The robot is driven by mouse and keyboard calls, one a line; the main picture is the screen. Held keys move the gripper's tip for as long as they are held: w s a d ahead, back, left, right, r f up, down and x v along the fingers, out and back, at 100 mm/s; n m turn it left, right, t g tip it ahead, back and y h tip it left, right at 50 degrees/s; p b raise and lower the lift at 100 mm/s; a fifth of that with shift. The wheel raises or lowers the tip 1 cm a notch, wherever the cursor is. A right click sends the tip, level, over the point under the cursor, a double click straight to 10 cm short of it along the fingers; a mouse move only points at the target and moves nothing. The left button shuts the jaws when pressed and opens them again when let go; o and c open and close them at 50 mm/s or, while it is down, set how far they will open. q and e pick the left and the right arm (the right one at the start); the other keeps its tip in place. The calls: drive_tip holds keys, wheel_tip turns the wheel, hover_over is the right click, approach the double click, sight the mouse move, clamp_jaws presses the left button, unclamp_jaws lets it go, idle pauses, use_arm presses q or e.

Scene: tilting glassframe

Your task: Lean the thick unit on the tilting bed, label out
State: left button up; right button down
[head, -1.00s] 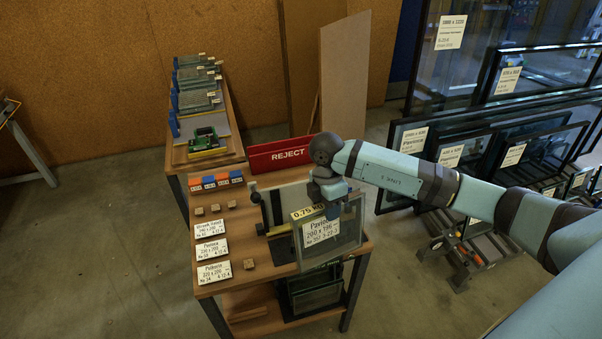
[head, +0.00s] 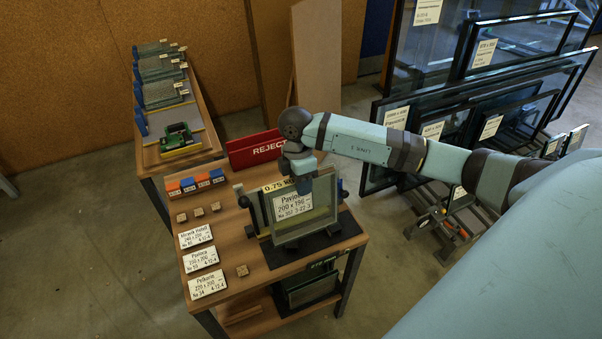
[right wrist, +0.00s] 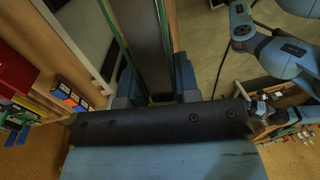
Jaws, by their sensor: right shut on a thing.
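The thick unit (head: 316,221), a glass pane with a white label reading 200 x 196, stands nearly upright at the tilting bed. Its label faces out toward the head camera. My right gripper (head: 302,183) is shut on its top edge from above; the right wrist view shows the unit's edge (right wrist: 145,45) between the fingers. The bed's dark base (head: 346,232) shows beside and below the unit; the rest is mostly hidden behind it. I cannot tell whether the unit's lower edge touches the bed. In the right wrist view my left arm shows at the right, its gripper unclear.
Label cards (head: 201,258) and small wooden blocks (head: 242,270) lie on the bench's left side. Coloured blocks (head: 195,182) and a red REJECT board (head: 255,149) stand behind. More panes (head: 308,289) sit on the shelf below. Large framed glass (head: 482,110) stands at the right.

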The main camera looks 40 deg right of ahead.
drive_tip(key=w+d+f+b, duration=0.2)
drive_tip(key=w+f+b, duration=0.3)
drive_tip(key=w, duration=0.4)
drive_tip(key=shift+f+b, duration=0.35)
drive_tip(key=shift+b, duration=0.3)
drive_tip(key=shift+s+f, duration=0.15)
drive_tip(key=shift+f, duration=0.35)
idle(0.8)
drive_tip(key=c, duration=0.8)
unclamp_jaws()
